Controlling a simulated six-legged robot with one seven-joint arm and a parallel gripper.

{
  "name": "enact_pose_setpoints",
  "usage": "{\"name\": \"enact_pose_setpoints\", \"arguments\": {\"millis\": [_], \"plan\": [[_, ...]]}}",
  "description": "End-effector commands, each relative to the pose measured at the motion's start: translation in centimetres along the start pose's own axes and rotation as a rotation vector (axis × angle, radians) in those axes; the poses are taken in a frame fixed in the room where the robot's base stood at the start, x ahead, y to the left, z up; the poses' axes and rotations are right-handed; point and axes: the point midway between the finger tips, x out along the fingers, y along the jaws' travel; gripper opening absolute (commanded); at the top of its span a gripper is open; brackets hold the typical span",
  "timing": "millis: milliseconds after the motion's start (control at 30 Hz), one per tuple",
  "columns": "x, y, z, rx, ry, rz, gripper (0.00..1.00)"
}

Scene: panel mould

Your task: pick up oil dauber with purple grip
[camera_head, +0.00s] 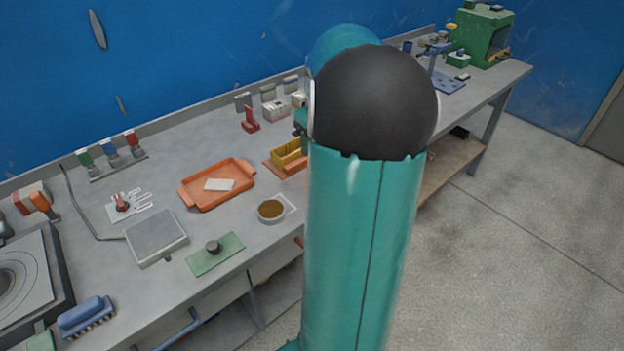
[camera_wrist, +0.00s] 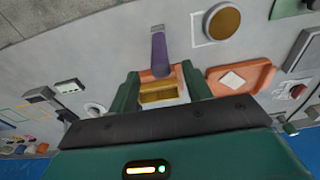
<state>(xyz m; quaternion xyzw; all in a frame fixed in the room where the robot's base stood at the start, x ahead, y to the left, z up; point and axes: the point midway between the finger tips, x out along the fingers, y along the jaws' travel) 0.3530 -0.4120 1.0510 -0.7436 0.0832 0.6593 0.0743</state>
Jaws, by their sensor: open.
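The oil dauber with the purple grip (camera_wrist: 159,53) shows in the wrist view, above the yellow bin (camera_wrist: 163,92) in the picture. Its wider purple end points toward the bin, and its narrow end points to the picture's top. My gripper (camera_wrist: 160,70) is open, with one dark green finger on each side of the bin in the picture. The dauber's near end lines up between the fingertips, with nothing gripped. How far the fingers are above it I cannot tell. In the head view my arm hides the dauber and most of the gripper.
The yellow bin stands on an orange base (camera_head: 272,165) on the grey bench. Close by are a round brown-filled dish (camera_head: 271,209), an orange tray (camera_head: 186,196) with a white card, and a green mat (camera_head: 206,263) with a dark knob. Small holders line the back.

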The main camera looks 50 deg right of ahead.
Motion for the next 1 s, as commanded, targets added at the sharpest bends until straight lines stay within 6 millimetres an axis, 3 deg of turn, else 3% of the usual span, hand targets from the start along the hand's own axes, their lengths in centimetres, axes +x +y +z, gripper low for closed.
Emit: {"name": "enact_pose_setpoints", "arguments": {"millis": [267, 533, 833, 1000], "plan": [[2.6, 0.0, -0.1, -0.002, -0.001, -0.001, 0.49], [6.4, 0.0, -0.4, -0.002, 0.000, -0.001, 0.49], [7.0, 0.0, -0.4, -0.002, 0.000, 0.001, 0.49], [6.9, 0.0, -0.4, -0.002, 0.000, 0.001, 0.16]]}}
